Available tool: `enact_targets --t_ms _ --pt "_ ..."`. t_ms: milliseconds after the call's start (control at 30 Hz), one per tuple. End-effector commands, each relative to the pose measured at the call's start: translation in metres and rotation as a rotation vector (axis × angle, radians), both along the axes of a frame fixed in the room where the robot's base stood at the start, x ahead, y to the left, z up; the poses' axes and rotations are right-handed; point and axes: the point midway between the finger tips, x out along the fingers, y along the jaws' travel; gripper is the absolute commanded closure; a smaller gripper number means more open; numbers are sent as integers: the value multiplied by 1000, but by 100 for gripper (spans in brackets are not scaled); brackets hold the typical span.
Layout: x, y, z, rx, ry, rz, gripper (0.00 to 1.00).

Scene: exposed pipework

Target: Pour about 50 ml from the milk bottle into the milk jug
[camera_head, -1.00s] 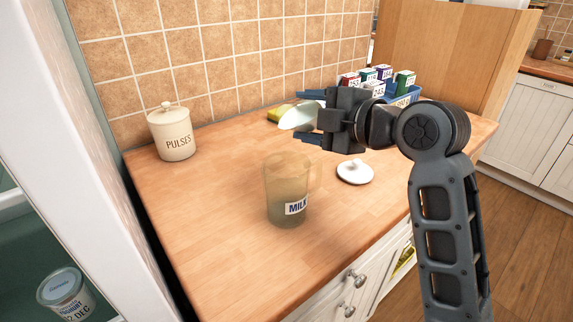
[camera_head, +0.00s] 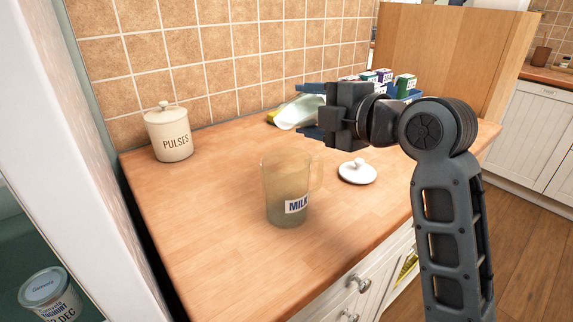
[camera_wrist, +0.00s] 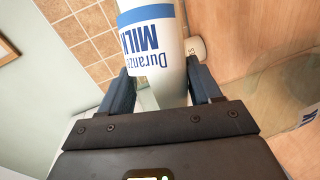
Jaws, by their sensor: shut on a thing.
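The milk bottle (camera_head: 292,114) is pale and lies tilted in my gripper (camera_head: 303,110), above the counter and beyond the jug in the head view. The wrist view shows its white body with blue bands and a MILK label (camera_wrist: 150,45) between the two fingers (camera_wrist: 160,92). My gripper is shut on it. The milk jug (camera_head: 287,190) is see-through, with a MILK label and a handle on its right. It stands upright on the counter, below and apart from the bottle. Its edge shows at the right of the wrist view (camera_wrist: 278,105). I cannot tell how much is in it.
A white lid (camera_head: 357,173) lies right of the jug. A PULSES canister (camera_head: 169,133) stands at the back left, and a blue holder with several small boxes (camera_head: 404,84) behind my wrist. The wooden counter (camera_head: 215,215) is clear left of the jug.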

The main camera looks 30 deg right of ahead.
Motion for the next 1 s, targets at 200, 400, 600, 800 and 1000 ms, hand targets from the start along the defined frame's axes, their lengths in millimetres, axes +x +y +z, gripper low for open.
enact_targets --t_ms 200,400,600,800,1000 --pt "0 0 -2 -35 -27 1 87" --pt "1 -1 1 -43 -32 0 87" --pt "3 -2 0 -45 -34 0 87" --pt "4 -3 0 -49 -36 -1 87" --pt "4 -3 0 -54 -39 0 87"
